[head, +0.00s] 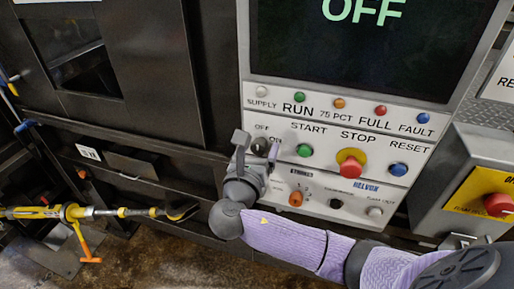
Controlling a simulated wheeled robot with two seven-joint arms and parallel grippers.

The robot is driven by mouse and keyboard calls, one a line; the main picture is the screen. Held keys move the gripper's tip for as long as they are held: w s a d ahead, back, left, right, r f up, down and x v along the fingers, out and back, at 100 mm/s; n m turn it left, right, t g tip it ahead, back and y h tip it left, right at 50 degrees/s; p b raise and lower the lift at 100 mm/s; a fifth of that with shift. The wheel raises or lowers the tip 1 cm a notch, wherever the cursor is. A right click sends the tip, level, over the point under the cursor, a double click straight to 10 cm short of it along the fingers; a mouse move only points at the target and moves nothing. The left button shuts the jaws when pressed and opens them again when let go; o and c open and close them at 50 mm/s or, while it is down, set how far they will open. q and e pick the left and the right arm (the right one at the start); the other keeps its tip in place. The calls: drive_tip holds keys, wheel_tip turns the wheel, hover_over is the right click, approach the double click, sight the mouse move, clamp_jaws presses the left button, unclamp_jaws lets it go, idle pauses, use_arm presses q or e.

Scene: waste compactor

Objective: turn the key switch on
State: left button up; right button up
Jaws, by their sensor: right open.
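The key switch (260,146) is a small dark round part on the white control panel (330,222), under the OFF and ON labels. My right gripper (257,144) is open, with one grey finger to the left of the switch and the other to its right. The switch shows between the fingers; I cannot tell whether they touch it, nor which way the key points. The screen (365,50) above reads OFF in pale green. My left gripper is not in view.
A green START button (304,150), a red STOP button on yellow (351,164) and a blue RESET button (398,169) sit right of the switch. Another red button (498,204) is on the box at right. A yellow bar with an orange handle (85,243) extends from the left.

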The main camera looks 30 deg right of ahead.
clamp_jaws()
idle(0.3)
drive_tip(key=shift+m+p, duration=0.3)
drive_tip(key=shift+m, duration=0.9)
drive_tip(key=m, duration=0.2)
drive_tip(key=shift+m, duration=0.3)
drive_tip(key=m, duration=0.3)
drive_tip(key=shift+m+b, duration=0.8)
drive_tip(key=shift+m, duration=1.4)
